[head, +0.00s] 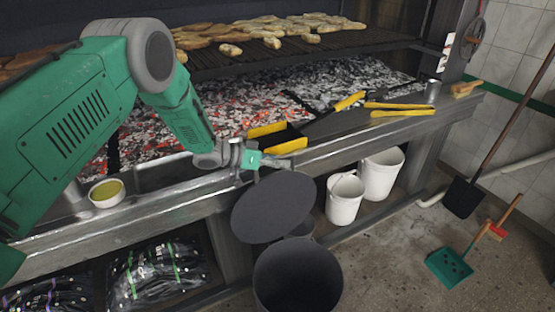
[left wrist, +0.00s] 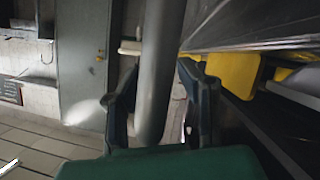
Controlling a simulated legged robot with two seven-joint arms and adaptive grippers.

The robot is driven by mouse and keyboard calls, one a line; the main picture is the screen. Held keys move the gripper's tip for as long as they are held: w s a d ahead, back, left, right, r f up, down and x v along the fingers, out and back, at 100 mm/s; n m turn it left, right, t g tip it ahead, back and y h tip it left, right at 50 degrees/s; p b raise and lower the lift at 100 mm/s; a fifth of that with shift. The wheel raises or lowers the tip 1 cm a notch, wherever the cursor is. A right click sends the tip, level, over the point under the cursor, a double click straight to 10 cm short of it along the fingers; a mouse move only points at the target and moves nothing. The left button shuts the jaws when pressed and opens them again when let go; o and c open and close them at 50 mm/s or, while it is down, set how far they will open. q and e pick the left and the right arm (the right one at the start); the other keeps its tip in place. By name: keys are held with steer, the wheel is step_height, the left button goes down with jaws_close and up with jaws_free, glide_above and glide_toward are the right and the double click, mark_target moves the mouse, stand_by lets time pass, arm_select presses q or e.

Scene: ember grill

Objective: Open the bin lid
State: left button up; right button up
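The bin lid (head: 275,207), a dark round disc, is tilted up above the dark bin (head: 297,275), whose mouth shows partly open beneath it. My left gripper (head: 262,162) is at the lid's upper edge, in front of the grill counter. In the left wrist view, my left gripper's fingers (left wrist: 160,92) stand apart on both sides of a grey, bar-like shape, perhaps the lid seen edge-on. Gaps seem to show beside it, and I cannot tell whether a finger touches it. My right gripper is not in view.
White buckets (head: 344,200) stand right of the bin. A green dustpan (head: 449,266) lies on the floor at right. The floor between is clear.

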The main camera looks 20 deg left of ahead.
arm_select(q)
steer(key=shift+w+d, duration=0.15)
steer(key=shift+d, duration=0.05)
steer(key=shift+a+r, duration=0.1)
steer(key=shift+a, duration=0.15)
steer(key=v, duration=1.1)
steer(key=shift+s+a, duration=0.25)
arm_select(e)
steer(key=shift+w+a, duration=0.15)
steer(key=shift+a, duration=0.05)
